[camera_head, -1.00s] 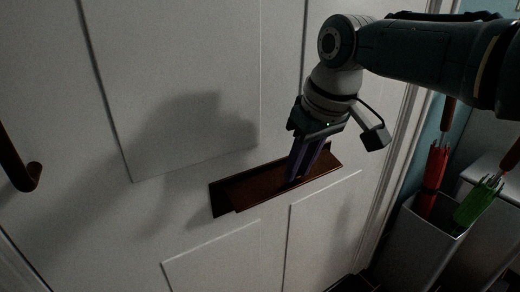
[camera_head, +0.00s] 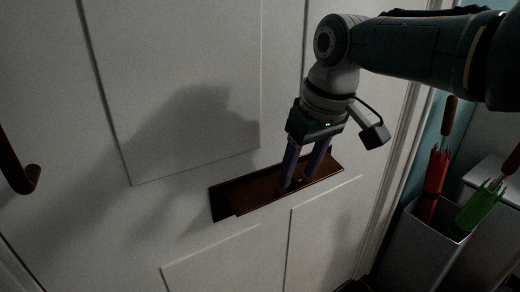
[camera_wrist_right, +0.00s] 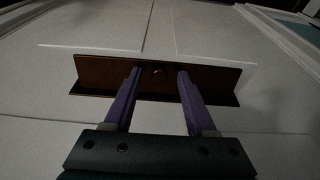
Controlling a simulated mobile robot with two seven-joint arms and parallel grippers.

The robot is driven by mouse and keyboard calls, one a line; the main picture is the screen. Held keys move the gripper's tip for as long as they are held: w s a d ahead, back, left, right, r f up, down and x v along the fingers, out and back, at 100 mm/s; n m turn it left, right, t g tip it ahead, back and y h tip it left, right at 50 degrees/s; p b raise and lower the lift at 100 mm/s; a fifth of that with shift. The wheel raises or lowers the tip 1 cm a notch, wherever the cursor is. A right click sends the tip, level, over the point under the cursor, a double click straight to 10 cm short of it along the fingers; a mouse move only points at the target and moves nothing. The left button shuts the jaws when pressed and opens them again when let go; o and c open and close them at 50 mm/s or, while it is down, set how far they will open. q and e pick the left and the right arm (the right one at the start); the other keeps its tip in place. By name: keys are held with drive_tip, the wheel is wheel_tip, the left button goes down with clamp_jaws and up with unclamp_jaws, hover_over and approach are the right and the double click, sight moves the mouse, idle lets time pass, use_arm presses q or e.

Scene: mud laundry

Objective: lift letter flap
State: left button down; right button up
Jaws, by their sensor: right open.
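The brown letter flap (camera_head: 250,192) is set in the white door, low in the middle of the head view. It also shows in the right wrist view (camera_wrist_right: 105,72), with a small round detail in its middle and a dark band along its lower edge. I cannot tell how far it is tilted. My right gripper (camera_head: 296,183) is open, with its two purple fingers apart and their tips at the right half of the flap. In the right wrist view the fingertips (camera_wrist_right: 159,72) overlap the flap on both sides of the round detail; contact is unclear. My left gripper is out of view.
A brown door handle (camera_head: 22,178) sticks out at the left. At the right, a light-coloured stand (camera_head: 425,245) holds a red umbrella (camera_head: 435,172) and a green umbrella (camera_head: 480,205). The door around the flap is clear apart from raised panel edges.

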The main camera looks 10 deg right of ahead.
drive_tip(key=shift+r, duration=0.1)
drive_tip(key=shift+r+p, duration=0.4)
drive_tip(key=shift+p, duration=0.05)
drive_tip(key=p+v, duration=0.5)
drive_tip(key=v, duration=0.4)
drive_tip(key=shift+p, duration=0.35)
drive_tip(key=shift+s, duration=0.1)
